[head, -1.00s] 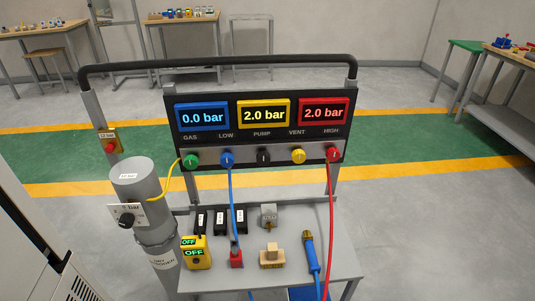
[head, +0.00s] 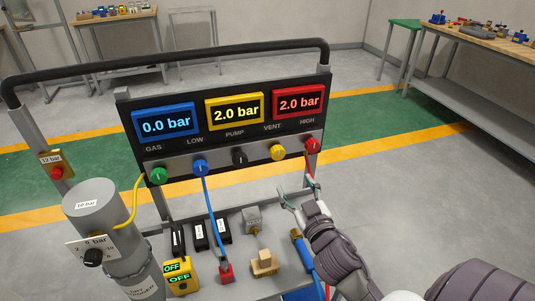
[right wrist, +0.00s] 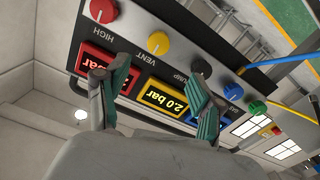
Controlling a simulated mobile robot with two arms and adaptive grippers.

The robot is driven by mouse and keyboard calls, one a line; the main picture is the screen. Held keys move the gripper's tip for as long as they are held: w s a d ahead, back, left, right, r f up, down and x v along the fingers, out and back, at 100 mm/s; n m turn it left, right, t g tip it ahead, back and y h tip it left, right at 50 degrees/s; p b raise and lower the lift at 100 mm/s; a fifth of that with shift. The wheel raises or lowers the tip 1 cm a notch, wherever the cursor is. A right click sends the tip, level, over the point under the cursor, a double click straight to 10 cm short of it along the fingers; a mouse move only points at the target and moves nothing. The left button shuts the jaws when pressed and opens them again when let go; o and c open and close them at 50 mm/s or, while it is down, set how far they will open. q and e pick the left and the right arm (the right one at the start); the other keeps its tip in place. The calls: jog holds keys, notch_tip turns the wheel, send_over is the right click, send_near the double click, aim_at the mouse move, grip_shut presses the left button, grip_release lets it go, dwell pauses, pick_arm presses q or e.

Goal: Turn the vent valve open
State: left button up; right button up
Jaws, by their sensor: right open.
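The vent valve is a yellow knob (head: 277,152) under the VENT label on the panel, between the black pump knob (head: 239,157) and the red HIGH knob (head: 312,145). In the right wrist view the yellow vent knob (right wrist: 159,43) shows beyond the fingers, between the red and black knobs. My right gripper (head: 287,199) is open and empty, below and in front of the panel, apart from the yellow knob. Its two green-padded fingers (right wrist: 160,95) stand wide apart in the right wrist view. My left gripper is not in view.
The displays read 0.0 bar on blue (head: 166,121), 2.0 bar on yellow (head: 235,111) and 2.0 bar on red (head: 299,101). A blue hose (head: 212,215) hangs from the LOW knob.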

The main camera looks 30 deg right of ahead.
aim_at(279, 155)
jog(key=x, duration=0.4)
jog(key=p+x, duration=0.1)
jog(key=x, duration=0.4)
jog(key=p+x, duration=0.1)
jog(key=x, duration=0.3)
jog(key=shift+w+r, duration=0.3)
jog(key=c, duration=1.1)
jog(key=shift+c, duration=0.2)
